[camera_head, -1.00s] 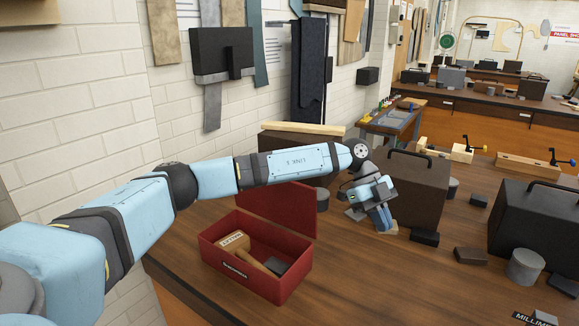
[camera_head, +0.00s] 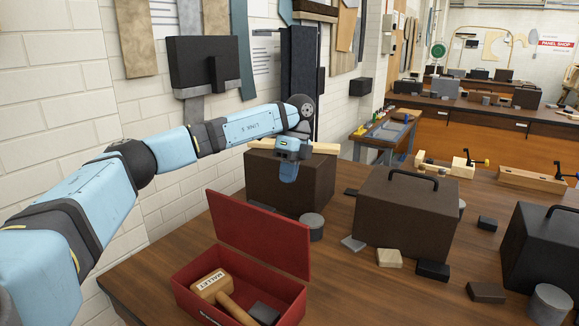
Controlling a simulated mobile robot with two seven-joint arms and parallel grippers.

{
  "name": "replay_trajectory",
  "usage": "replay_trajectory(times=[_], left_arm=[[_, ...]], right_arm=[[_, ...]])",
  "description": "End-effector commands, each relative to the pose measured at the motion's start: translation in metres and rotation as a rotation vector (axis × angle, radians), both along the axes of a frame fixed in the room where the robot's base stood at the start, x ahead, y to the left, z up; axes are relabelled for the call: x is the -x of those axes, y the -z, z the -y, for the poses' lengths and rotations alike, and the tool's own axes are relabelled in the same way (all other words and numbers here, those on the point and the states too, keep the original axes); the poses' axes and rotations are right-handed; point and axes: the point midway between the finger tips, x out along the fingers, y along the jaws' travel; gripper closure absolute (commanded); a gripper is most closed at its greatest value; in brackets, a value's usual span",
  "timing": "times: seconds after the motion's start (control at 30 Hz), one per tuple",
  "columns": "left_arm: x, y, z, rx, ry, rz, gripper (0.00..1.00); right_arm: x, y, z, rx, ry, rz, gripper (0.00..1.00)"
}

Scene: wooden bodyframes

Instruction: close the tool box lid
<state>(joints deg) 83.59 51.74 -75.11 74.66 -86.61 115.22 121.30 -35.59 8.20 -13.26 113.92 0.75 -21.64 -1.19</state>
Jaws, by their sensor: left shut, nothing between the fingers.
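The red tool box (camera_head: 188,297) stands on the wooden bench near the front, with its lid (camera_head: 258,234) raised upright at the back. A wooden mallet (camera_head: 222,290) and a dark grey block (camera_head: 264,312) lie inside it. My left gripper (camera_head: 289,174) is shut and empty. It appears above and beyond the raised lid, in front of a dark brown case, and shows no contact with the lid. My right gripper is not in view.
The dark brown case (camera_head: 318,183) stands behind the lid, with a grey cylinder (camera_head: 313,227) beside it. A handled brown case (camera_head: 407,214) and several small blocks stand to the right. Bare bench (camera_head: 370,295) lies right of the tool box.

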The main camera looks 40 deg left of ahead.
Motion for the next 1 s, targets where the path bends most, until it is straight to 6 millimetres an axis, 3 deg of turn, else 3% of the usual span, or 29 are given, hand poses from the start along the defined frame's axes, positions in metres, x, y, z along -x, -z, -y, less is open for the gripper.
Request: replay_trajectory(times=[0.03,0.23,0.5,1.0], left_arm=[[0.004,0.014,0.001,0.002,0.002,-0.005,1.0],[0.018,0.048,0.002,0.001,0.002,-0.003,1.0],[0.051,0.046,0.005,0.001,0.002,0.001,1.0],[0.055,0.048,0.006,0.001,0.002,0.005,1.0]], right_arm=[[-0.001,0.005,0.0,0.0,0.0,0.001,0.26],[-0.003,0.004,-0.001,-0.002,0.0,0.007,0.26],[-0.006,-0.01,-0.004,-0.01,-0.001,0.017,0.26],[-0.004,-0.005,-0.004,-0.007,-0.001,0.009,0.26]])
